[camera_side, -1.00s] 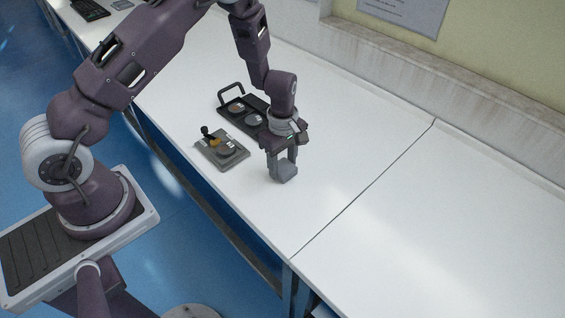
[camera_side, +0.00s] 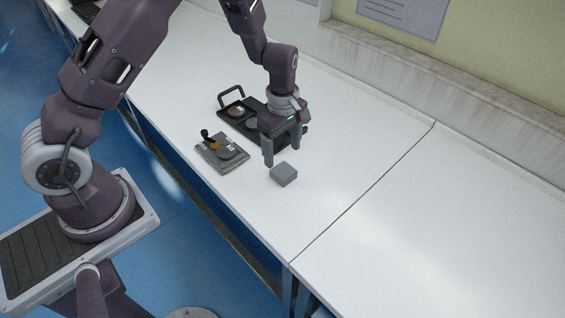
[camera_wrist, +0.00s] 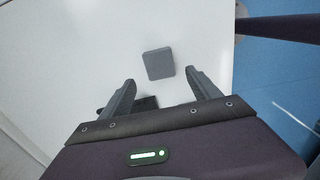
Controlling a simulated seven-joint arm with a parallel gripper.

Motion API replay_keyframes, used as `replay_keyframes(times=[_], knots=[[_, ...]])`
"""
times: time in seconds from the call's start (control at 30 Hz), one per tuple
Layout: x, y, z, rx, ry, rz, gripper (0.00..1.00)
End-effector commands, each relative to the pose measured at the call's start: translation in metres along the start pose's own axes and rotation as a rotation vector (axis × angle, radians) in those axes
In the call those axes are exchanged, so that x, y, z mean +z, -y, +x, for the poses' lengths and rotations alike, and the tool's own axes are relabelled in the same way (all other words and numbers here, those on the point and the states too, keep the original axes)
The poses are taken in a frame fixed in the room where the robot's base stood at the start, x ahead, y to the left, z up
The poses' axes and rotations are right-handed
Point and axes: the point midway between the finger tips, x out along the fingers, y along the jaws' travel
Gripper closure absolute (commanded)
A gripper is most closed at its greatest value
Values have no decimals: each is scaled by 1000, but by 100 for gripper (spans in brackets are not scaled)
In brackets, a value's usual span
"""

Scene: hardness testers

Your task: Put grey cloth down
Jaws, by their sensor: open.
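The grey cloth (camera_side: 284,175) looks like a small square block and lies flat on the white table. In the wrist view the grey cloth (camera_wrist: 159,64) lies just beyond the fingertips, with white table around it. My gripper (camera_side: 283,158) is open and empty. It hangs above the table, a little behind the cloth in the side view and apart from it. In the wrist view both fingers of my gripper (camera_wrist: 162,84) stand spread, with nothing held between them.
A grey fixture with a black knob and a round disc (camera_side: 222,152) sits left of the gripper. A black tray with a handle (camera_side: 234,108) holds round discs behind it, partly hidden by the gripper. The white table (camera_side: 350,170) is clear to the right, with a seam across it.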

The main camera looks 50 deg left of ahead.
Motion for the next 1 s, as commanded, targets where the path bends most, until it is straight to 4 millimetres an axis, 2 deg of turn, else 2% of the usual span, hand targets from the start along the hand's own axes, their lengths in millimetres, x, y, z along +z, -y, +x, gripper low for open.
replay_keyframes(times=[0.1, 0.2, 0.5, 0.57, 0.6, 0.67, 0.7, 0.77, 0.8, 0.87, 0.9, 1.0], knots=[[0, -1, -30, 4, 0, -1, 28], [0, -1, -46, 3, 0, 2, 28], [1, 1, -63, 8, 7, 16, 28], [4, 6, -82, 30, 24, 73, 28], [8, 12, -103, 56, 40, 139, 28], [14, 28, -142, 109, 62, 278, 28], [17, 44, -169, 149, 69, 390, 28], [21, 72, -205, 212, 61, 569, 28], [23, 94, -226, 254, 42, 695, 28], [24, 130, -251, 313, -10, 887, 28], [23, 153, -263, 346, -58, 1010, 28], [20, 204, -276, 391, -197, 1273, 28]])
